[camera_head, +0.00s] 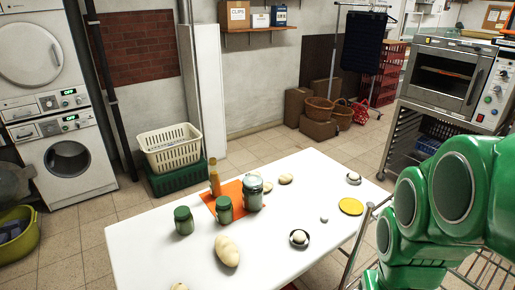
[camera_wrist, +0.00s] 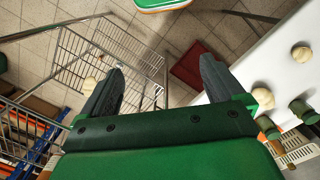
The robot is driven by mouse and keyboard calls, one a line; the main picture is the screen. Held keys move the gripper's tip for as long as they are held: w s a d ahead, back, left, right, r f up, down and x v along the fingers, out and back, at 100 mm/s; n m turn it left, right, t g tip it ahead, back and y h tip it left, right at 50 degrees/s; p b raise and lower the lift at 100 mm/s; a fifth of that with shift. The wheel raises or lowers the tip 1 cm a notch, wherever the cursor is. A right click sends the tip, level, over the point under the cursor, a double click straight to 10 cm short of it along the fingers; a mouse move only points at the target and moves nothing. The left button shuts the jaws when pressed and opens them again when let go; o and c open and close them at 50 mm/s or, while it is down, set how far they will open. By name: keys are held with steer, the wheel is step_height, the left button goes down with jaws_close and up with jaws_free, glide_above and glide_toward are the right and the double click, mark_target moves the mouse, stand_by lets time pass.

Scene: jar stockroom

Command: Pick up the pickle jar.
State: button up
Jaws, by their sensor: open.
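Several jars stand upright on the white table (camera_head: 150,240) in the head view. Two are small green jars with green lids, one at the left (camera_head: 184,221) and one on an orange mat (camera_head: 205,197); this second jar (camera_head: 224,210) is beside a larger jar with a pale lid (camera_head: 252,192). No label is readable, so I cannot tell which is the pickle jar. In the wrist view my gripper (camera_wrist: 162,65) is open and empty, its two dark fingers wide apart above the floor and a wire rack. Green jars (camera_wrist: 302,110) show at the right edge, apart from it.
An orange bottle (camera_head: 214,182), a pale loaf (camera_head: 227,250), a yellow disc (camera_head: 351,206) and small bowls (camera_head: 299,238) holding pale round things share the table. A wire rack (camera_wrist: 95,60) lies below my gripper. The table's front left is mostly clear.

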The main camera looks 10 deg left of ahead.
steer(key=w+a+f+n+t, duration=0.1)
steer(key=w+a+f+t, duration=0.15)
steer(key=w, duration=0.75)
steer(key=w+a+f+n+t, duration=0.1)
steer(key=w+a+t, duration=0.15)
steer(key=w, duration=0.75)
steer(key=w+a+f+n+t, duration=0.1)
steer(key=w+a+f, duration=0.15)
steer(key=w, duration=0.75)
steer(key=w+a+f+n+t+y, duration=0.2)
steer(key=w+a+f, duration=0.1)
steer(key=w+a, duration=0.5)
steer(key=n+y, duration=0.7)
steer(key=y, duration=0.3)
glide_toward(184, 213)
steer(key=x, duration=0.4)
steer(key=shift+w+d+f, duration=0.2)
steer(key=shift+f, duration=0.15)
steer(key=shift+x, duration=1.4)
steer(key=shift+a+r+x, duration=0.1)
steer(key=shift+r+x, duration=0.1)
steer(key=shift+x, duration=0.75)
steer(key=shift+a+r+x, duration=0.15)
steer(key=shift+x, duration=0.85)
steer(key=shift+w+a+f, duration=0.2)
steer(key=shift+a, duration=0.15)
